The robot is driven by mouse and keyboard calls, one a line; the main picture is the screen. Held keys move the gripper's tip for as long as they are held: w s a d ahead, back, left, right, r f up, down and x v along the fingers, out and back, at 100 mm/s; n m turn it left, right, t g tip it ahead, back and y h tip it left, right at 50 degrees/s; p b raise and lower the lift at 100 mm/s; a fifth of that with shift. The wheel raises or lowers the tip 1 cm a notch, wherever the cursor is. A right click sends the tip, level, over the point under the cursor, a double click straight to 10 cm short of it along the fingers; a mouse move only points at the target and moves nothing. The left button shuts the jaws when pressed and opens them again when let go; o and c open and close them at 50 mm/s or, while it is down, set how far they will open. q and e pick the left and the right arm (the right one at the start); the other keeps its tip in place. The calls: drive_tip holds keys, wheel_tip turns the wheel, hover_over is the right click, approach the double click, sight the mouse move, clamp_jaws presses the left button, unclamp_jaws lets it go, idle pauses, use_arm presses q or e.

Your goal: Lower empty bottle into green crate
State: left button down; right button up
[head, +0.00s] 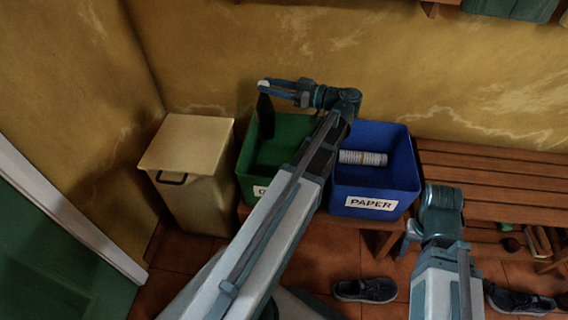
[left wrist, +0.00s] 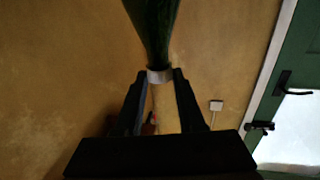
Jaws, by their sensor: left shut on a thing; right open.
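The dark green bottle (head: 265,118) hangs neck up at the back left corner of the green crate (head: 248,160). My left gripper (head: 270,87) is shut on its neck. In the left wrist view the bottle (left wrist: 155,30) has a pale ring at the neck between the fingers (left wrist: 158,82). Its lower end overlaps the crate's inside; I cannot tell whether it touches the bottom. My left arm hides the crate's right side and part of its white label. My right gripper (head: 409,236) is open, low in front of the bench.
A blue crate (head: 375,193) labelled PAPER, holding a pale roll (head: 362,158), stands right of the green one. A beige lidded bin (head: 188,145) stands left. A slatted bench (head: 490,175) is at right. Shoes (head: 365,290) lie on the floor. The wall is close behind.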

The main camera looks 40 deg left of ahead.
sight(273, 135)
idle(0.4)
use_arm(q)
drive_tip(key=shift+f+b, duration=8.4)
drive_tip(key=shift+b, duration=0.05)
drive_tip(key=shift+f+b, duration=1.2)
drive_tip(key=shift+c, duration=2.2)
unclamp_jaws()
